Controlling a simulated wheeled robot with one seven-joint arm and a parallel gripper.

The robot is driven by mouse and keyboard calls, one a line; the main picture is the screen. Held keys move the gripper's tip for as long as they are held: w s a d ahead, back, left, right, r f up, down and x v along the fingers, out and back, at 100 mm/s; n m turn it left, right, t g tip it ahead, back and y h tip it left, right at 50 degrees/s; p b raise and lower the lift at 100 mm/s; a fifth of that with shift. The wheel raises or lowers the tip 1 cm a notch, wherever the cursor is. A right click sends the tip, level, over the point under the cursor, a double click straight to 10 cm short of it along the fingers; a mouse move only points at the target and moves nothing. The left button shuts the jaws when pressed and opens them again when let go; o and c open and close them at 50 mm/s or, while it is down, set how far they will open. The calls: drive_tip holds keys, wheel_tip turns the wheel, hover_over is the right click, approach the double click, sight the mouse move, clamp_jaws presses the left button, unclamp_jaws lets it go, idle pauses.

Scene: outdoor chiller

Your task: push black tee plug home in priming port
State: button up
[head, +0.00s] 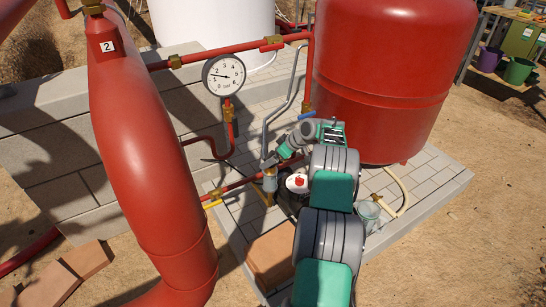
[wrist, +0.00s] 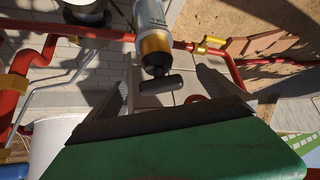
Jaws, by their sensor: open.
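The black tee plug (wrist: 168,84) shows in the wrist view, its crossbar toward my gripper and its short stem toward the brass priming port (wrist: 155,48). The port is at the end of a grey cylindrical body (wrist: 150,14). How deep the stem sits is hard to tell. My gripper (wrist: 165,76) is open, with one finger on each side of the crossbar and a clear gap to both.
Red pipes (head: 245,184) run close beside the port, with a pressure gauge (head: 224,75) behind. A large red tank (head: 385,70) stands at the right, and a thick red vessel (head: 145,150) at the left. A white container with a red cap (head: 297,182) is beside my arm.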

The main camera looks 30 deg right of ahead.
drive_tip(key=p+v, duration=0.2)
drive_tip(key=v, duration=0.5)
drive_tip(key=shift+p, duration=0.3)
drive_tip(key=shift+d+r, duration=0.1)
